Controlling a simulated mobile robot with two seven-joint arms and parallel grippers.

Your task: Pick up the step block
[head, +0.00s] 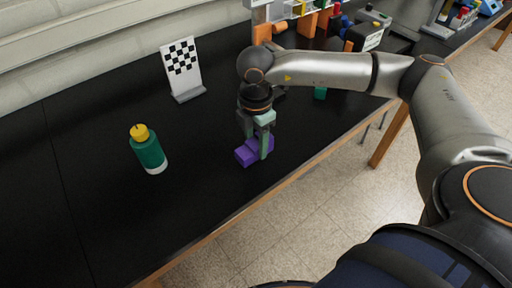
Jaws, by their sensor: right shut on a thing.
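The purple step block (245,156) is on or just above the black table in the middle of the head view. My right gripper (257,148) points down over it and is shut on it, with its pale green fingers on either side. The fingers hide part of the block. I cannot tell whether the block touches the table. My left gripper is not in the view.
A green bottle with a yellow cap (148,150) stands to the left. A checkerboard plate (183,68) stands behind. A green object (320,93) lies behind the gripper, near the table's front edge. The black table (95,215) is clear at lower left.

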